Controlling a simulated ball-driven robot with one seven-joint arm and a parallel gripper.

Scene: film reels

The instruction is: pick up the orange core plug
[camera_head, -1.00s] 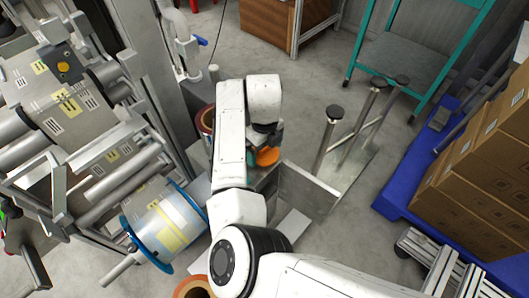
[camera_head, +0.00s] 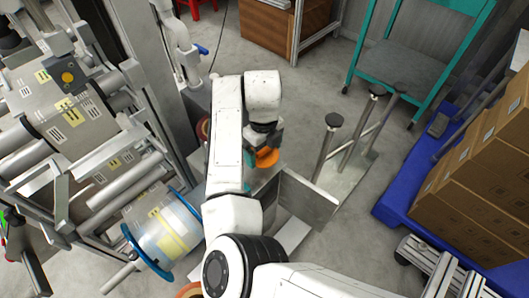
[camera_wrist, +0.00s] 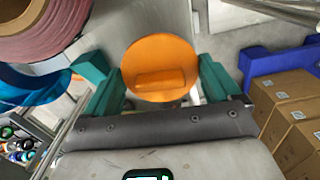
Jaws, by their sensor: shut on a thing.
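The orange core plug (camera_wrist: 160,66) is a round disc with a raised bar across its face. In the wrist view it sits between the two teal fingers of my gripper (camera_wrist: 153,80), which are shut on it. In the head view the plug (camera_head: 267,158) shows as a small orange disc below my gripper (camera_head: 258,152), beside a grey metal panel. My arm hides part of the space around it. The underside of the plug is hidden, so I cannot tell how far it is from what lies below.
A film reel with blue flanges (camera_head: 166,240) is on the machine at left. A reddish roll (camera_wrist: 38,25) is close at upper left in the wrist view. Metal posts (camera_head: 328,150) stand right of the gripper. Cartons (camera_head: 470,175) sit on a blue pallet (camera_head: 395,205) at right.

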